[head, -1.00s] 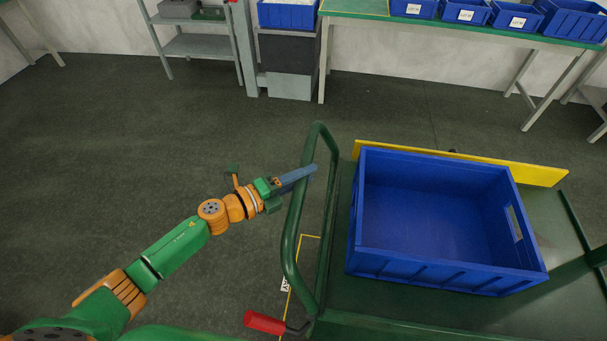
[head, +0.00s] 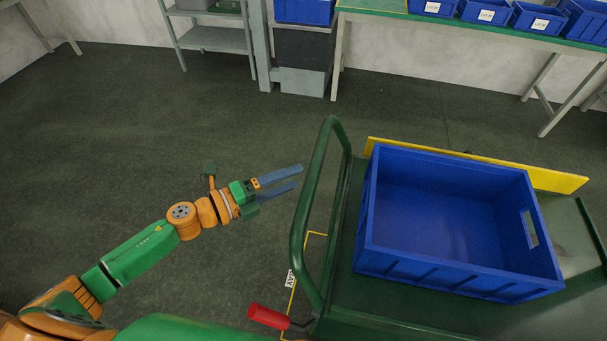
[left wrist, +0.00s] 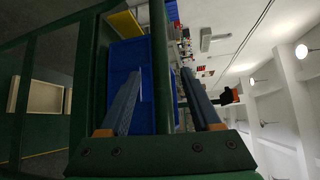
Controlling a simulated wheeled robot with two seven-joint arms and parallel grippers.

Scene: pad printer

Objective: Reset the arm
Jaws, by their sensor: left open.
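My left arm reaches in from the lower left of the head view. Its gripper (head: 298,178) is open, with the two blue-grey fingers apart and nothing between them. The fingertips are just left of the green cart handle (head: 298,215) in the picture. In the left wrist view the open fingers (left wrist: 165,80) point toward a blue bin, and a green bar runs close by. My right gripper is not in view.
A large empty blue bin (head: 455,271) sits on the green cart (head: 400,315), beside a yellow edge board (head: 560,182). A red grip (head: 268,317) sticks out at the cart's lower left. A workbench (head: 400,22) with several blue bins stands behind. The floor left of the cart is clear.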

